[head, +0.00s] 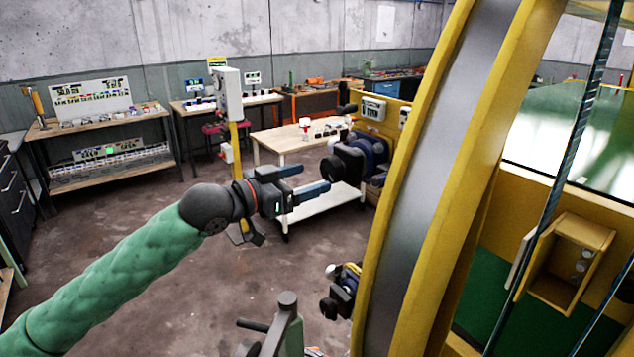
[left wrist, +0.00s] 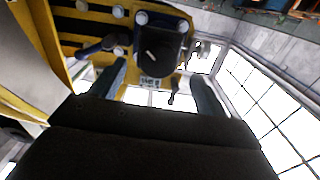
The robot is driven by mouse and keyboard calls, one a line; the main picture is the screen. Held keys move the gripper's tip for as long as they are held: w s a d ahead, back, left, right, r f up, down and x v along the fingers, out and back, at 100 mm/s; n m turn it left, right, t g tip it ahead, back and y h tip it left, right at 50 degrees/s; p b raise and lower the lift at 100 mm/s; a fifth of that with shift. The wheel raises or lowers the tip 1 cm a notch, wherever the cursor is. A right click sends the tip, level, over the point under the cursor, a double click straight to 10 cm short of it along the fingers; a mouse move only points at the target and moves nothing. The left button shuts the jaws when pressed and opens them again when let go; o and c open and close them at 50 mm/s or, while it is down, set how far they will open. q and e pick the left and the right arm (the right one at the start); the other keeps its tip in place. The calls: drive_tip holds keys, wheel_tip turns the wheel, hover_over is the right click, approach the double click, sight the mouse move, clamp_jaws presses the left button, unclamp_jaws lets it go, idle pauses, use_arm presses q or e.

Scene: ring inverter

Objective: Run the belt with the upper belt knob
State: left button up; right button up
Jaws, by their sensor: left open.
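The upper belt knob (head: 333,168) is black and sits on a dark, blue-banded housing (head: 376,150) at the left side of the yellow ring. In the left wrist view, a dark rounded knob face (left wrist: 153,46) with a pale line shows beyond the fingers. My left gripper (head: 315,178) is open and empty, its fingers pointing at the upper knob with a small gap. In the left wrist view the fingers (left wrist: 160,80) are spread on either side below the knob. A lower black knob (head: 327,308) sits further down the ring. My right gripper is not seen.
The big yellow ring (head: 484,160) with a grey inner band fills the right. A white box on a yellow post (head: 228,95) stands behind my left gripper. A wooden table (head: 285,138) and a white lower shelf (head: 318,206) lie behind. The floor at left is clear.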

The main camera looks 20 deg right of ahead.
use_arm(q)
drive_tip(key=shift+v, duration=0.85)
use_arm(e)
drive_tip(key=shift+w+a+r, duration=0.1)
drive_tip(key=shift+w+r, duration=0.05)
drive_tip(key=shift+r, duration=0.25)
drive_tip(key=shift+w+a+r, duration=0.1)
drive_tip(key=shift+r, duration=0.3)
